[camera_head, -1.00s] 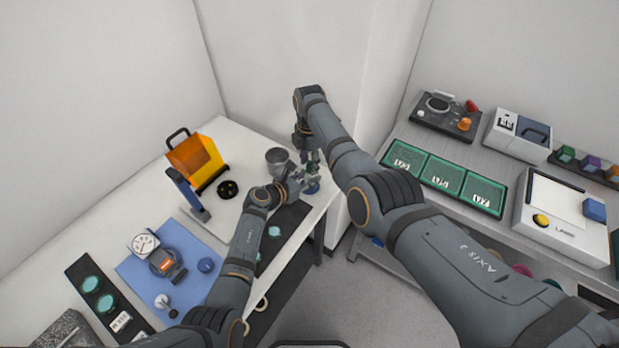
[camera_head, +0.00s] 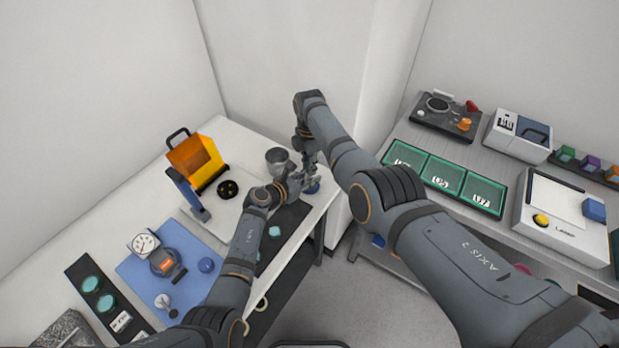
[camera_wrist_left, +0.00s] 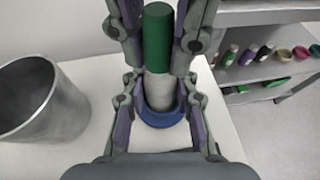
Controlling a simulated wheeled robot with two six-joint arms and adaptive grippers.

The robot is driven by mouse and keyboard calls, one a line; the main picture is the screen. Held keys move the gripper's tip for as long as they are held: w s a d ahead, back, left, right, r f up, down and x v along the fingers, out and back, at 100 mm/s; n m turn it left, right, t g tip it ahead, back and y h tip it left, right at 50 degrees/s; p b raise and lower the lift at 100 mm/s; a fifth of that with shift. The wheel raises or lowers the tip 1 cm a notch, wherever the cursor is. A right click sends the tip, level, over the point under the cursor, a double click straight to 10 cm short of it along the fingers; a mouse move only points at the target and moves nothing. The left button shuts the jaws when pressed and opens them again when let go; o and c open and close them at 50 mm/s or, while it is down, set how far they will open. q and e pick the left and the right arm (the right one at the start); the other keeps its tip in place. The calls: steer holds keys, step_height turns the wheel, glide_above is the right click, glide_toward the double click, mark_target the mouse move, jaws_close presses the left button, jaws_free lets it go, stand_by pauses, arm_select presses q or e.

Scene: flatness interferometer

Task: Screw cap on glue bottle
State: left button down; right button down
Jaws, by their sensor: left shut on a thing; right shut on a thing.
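The glue bottle (camera_wrist_left: 159,92) stands upright in the left wrist view, pale grey-white, its foot in a round blue holder (camera_wrist_left: 161,117). The tall green cap (camera_wrist_left: 157,40) sits in line on its top; no gap shows, but I cannot tell how far the threads are engaged. My left gripper (camera_wrist_left: 160,84) is shut on the bottle's body from both sides. My right gripper (camera_wrist_left: 159,32) comes from above and is shut on the cap. In the head view my left gripper (camera_head: 298,182) and right gripper (camera_head: 309,160) meet at the table's far right corner and largely hide bottle and cap.
A grey metal cup (camera_head: 277,158) stands close left of the grippers. An orange box (camera_head: 196,160), a blue mat (camera_head: 190,250) with a dial gauge (camera_head: 144,243), and a dark strip lie on the white table. A shelf of trays and devices stands to the right.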

steer(key=m, duration=3.5)
steer(key=c, duration=1.3)
jaws_free()
steer(key=shift+o, duration=0.2)
